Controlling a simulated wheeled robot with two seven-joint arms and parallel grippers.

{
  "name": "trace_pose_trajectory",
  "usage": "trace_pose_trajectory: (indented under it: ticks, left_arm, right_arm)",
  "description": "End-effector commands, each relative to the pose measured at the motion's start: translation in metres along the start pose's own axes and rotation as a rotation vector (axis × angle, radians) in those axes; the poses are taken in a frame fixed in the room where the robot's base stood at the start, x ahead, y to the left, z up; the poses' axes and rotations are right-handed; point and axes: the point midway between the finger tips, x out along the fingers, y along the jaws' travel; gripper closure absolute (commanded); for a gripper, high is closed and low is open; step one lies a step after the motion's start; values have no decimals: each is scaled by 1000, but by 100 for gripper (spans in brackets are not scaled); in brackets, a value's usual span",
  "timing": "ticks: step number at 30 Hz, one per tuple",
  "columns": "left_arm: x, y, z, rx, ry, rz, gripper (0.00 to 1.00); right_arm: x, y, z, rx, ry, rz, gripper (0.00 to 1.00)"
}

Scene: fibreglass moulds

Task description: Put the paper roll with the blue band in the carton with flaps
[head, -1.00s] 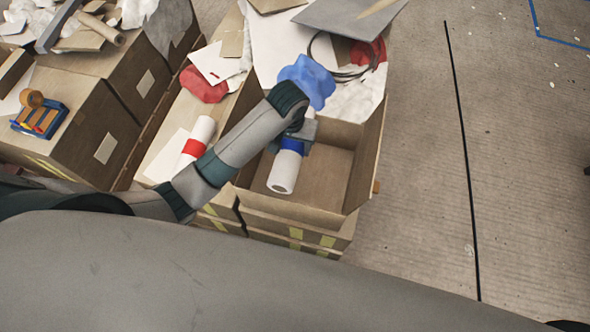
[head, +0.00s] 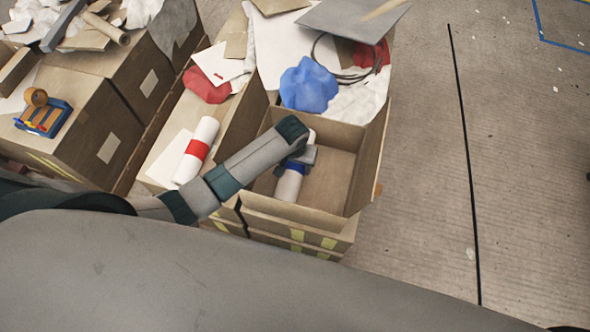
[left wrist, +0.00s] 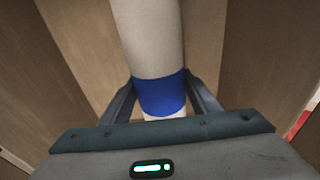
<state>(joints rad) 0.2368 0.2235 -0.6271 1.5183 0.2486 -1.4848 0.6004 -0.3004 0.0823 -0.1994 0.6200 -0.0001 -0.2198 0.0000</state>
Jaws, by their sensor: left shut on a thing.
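The white paper roll with the blue band (head: 288,186) is down inside the open carton with flaps (head: 334,182), lying near its left wall. Whether the roll touches the carton floor cannot be told. My left gripper (head: 299,163) reaches into the carton from the left and is shut on the roll at its band. In the left wrist view the gripper's fingers (left wrist: 160,100) stand on both sides of the blue band (left wrist: 161,93), with carton walls around. My arm hides part of the roll and of the carton's left side. My right gripper is not in view.
A paper roll with a red band (head: 196,150) lies on the carton to the left. A blue crumpled piece (head: 308,86), a black cable loop and a grey sheet (head: 350,17) lie behind the carton. Open floor (head: 420,190) is at the right.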

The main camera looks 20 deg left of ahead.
Motion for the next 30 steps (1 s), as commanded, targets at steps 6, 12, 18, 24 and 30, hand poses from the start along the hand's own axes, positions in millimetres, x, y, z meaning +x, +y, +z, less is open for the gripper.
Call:
trace_pose_trajectory:
  ticks: [6,12,18,24,30]
  left_arm:
    - [16,0,2,0,-1,0,81]
    - [36,1,4,1,0,0,81]
    - [39,1,4,1,2,1,81]
    - [40,0,4,0,1,1,81]
    - [42,0,5,0,0,0,26]
  right_arm:
    - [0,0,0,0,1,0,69]
    - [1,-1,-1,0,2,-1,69]
    - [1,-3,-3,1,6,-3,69]
    - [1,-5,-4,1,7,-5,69]
    - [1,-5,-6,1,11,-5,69]
